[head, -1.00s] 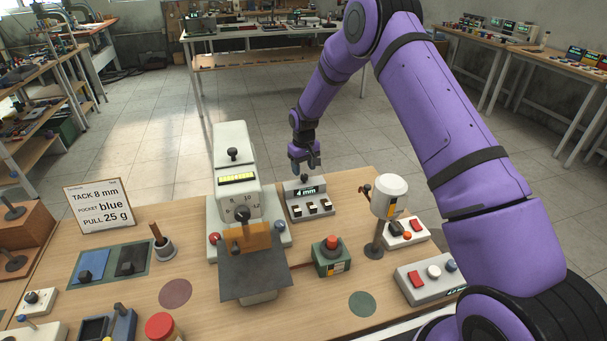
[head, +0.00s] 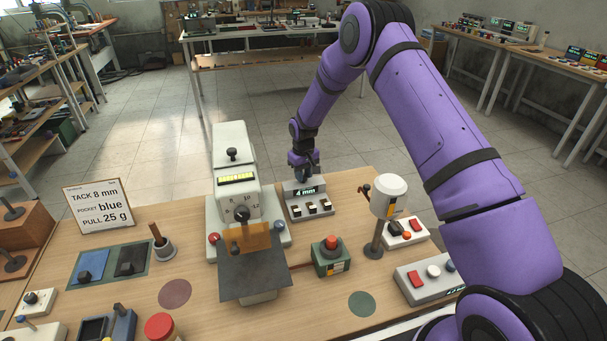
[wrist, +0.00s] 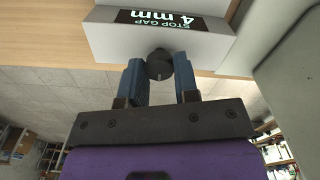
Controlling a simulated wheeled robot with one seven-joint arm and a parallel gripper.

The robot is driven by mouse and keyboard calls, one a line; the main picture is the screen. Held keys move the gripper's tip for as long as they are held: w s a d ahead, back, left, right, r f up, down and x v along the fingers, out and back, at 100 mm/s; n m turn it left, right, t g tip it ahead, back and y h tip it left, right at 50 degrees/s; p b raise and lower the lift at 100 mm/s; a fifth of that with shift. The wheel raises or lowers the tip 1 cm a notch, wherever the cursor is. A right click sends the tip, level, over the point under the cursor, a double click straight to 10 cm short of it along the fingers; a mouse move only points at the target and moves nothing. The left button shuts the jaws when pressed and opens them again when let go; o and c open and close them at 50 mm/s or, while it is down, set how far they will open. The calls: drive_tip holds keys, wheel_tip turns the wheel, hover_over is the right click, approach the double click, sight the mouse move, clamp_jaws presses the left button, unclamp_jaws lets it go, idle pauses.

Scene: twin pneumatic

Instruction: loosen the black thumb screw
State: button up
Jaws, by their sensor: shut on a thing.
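The black thumb screw (wrist: 159,65) sticks out of the back of the white stop-gap box in the wrist view, below the upside-down "STOP GAP 4 mm" display (wrist: 170,19). My gripper (wrist: 160,72) has its two blue fingers on either side of the screw and is shut on it. In the head view my gripper (head: 304,172) is down at the top of the stop-gap box (head: 306,207), and it hides the screw there. The display (head: 306,191) reads 4 mm.
A tall white machine (head: 232,160) with a dial stands just left of the box. A white-capped post (head: 389,192) stands to the right. A green box with a red button (head: 331,256) is in front. A sign (head: 99,205) reads TACK 8 mm, POCKET blue, PULL 25 g.

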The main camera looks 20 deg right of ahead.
drive_tip(key=n, duration=0.3)
drive_tip(key=shift+n, duration=0.4)
drive_tip(key=n, duration=0.3)
drive_tip(key=shift+n, duration=0.3)
drive_tip(key=n, duration=0.6)
idle(0.4)
drive_tip(key=o, duration=0.9)
